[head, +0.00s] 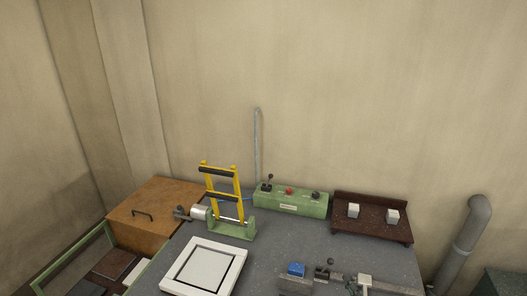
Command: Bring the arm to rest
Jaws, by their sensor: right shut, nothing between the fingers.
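Neither of my grippers can be made out in the head view, and no arm of mine clearly shows over the bench. The grey bench top (285,250) fills the lower middle. At its front edge is a clamp fixture (296,286) with a blue block (296,268) on it. A dark clamp part (322,273) and a pale block (365,281) are to the right of the blue block. The picture's lower edge cuts off the front of this fixture.
A green device with a yellow frame (239,208) stands upright at the back left. A green control box (290,202) and a brown rack (372,228) with two pale blocks line the back. A white framed plate (172,284) lies front left. A grey pipe (466,237) rises at the right.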

